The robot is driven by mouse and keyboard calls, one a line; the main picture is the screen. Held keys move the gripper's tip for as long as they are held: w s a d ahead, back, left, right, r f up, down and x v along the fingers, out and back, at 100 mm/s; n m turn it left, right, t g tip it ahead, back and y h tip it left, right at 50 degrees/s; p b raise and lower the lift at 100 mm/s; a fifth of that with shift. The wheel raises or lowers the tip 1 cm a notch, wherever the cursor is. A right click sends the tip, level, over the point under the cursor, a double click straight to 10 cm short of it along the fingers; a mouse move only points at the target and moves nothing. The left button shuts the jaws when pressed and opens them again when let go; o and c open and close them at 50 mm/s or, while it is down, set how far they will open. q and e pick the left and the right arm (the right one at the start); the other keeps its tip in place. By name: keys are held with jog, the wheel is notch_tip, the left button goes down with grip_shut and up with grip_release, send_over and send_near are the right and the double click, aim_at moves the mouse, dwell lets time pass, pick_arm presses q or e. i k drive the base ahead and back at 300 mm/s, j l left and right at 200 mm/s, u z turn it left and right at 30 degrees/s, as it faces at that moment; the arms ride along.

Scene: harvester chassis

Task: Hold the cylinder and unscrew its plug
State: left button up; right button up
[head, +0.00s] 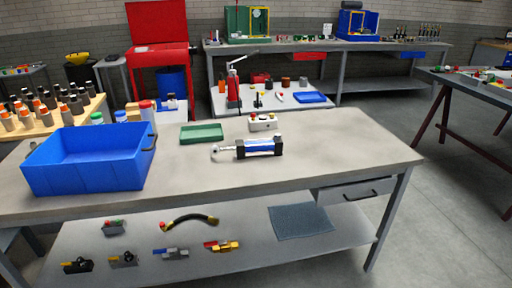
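The cylinder (259,148) lies on its side on the grey workbench (330,160), right of the middle of the top. It has a blue and silver body with black end blocks. A silver rod with a rounded eye end points left. I cannot make out the plug at this size. Neither of my grippers shows in the head view.
A large blue bin (88,172) stands on the bench's left. A green tray (201,133) and a white box with coloured buttons (263,122) sit behind the cylinder. The bench's right end is clear. Fittings and a grey mat (300,219) lie on the lower shelf.

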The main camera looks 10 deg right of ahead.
aim_at(274, 145)
jog(key=i+l, duration=1)
jog(key=j+u, duration=0.05)
